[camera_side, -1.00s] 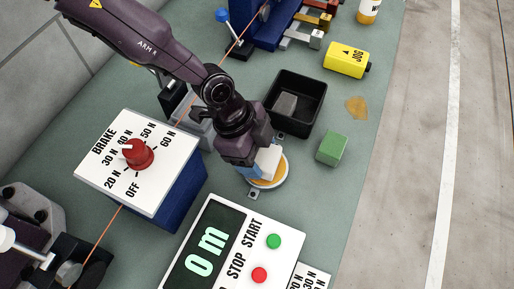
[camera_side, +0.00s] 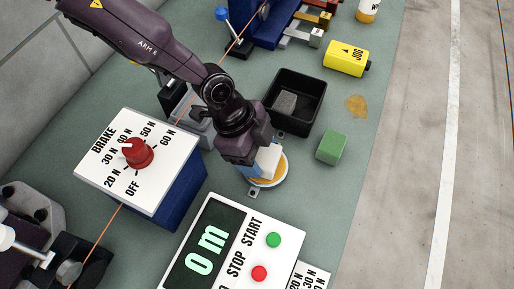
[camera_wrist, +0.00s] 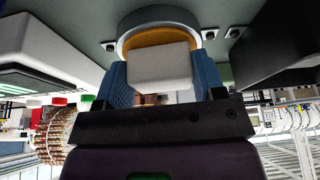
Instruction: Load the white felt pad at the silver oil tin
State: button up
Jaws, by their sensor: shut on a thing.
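The white felt pad (camera_side: 268,159) is held between the blue fingers of my gripper (camera_side: 262,164). In the wrist view the pad (camera_wrist: 160,66) sits between the two fingers (camera_wrist: 161,82), which are shut on it. The silver oil tin (camera_side: 270,184) is round, with an amber disc of oil inside. The pad is over the tin's opening in both views; the tin's rim (camera_wrist: 127,40) shows behind the pad in the wrist view. I cannot tell whether the pad touches the oil. My wrist and fingers hide part of the tin.
A black open box (camera_side: 314,117) with a grey block (camera_side: 285,103) is behind the tin. A green block (camera_side: 332,147) stands to the right. The brake box (camera_side: 165,190) is left, and the counter panel (camera_side: 235,250) is in front. A yellow JOG box (camera_side: 346,58) is farther back.

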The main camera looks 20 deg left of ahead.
jog(key=shift+f, duration=0.1)
jog(key=shift+r, duration=3.55)
